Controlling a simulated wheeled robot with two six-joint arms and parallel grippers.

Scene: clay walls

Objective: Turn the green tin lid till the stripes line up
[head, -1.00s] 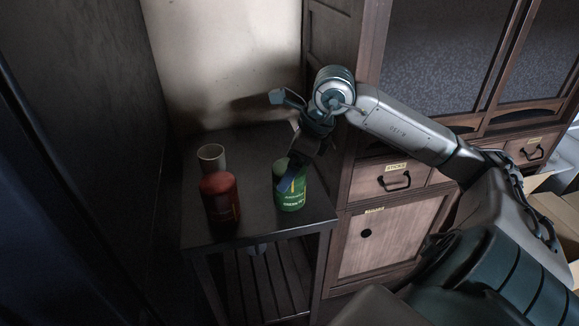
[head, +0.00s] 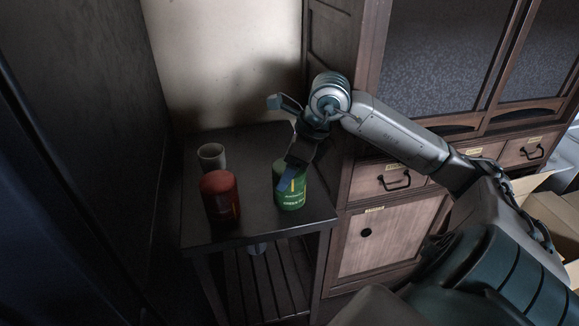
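The green tin (head: 291,201) stands upright near the right front of a small dark table. It has pale lettering and a yellow stripe on its upper front. My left gripper is out of view.
A red tin (head: 220,196) stands left of the green tin, with a pale cup (head: 211,157) behind it. The dark table (head: 257,227) has free room between the tins. A wooden cabinet (head: 390,240) stands close on the right. Walls close in at left and back.

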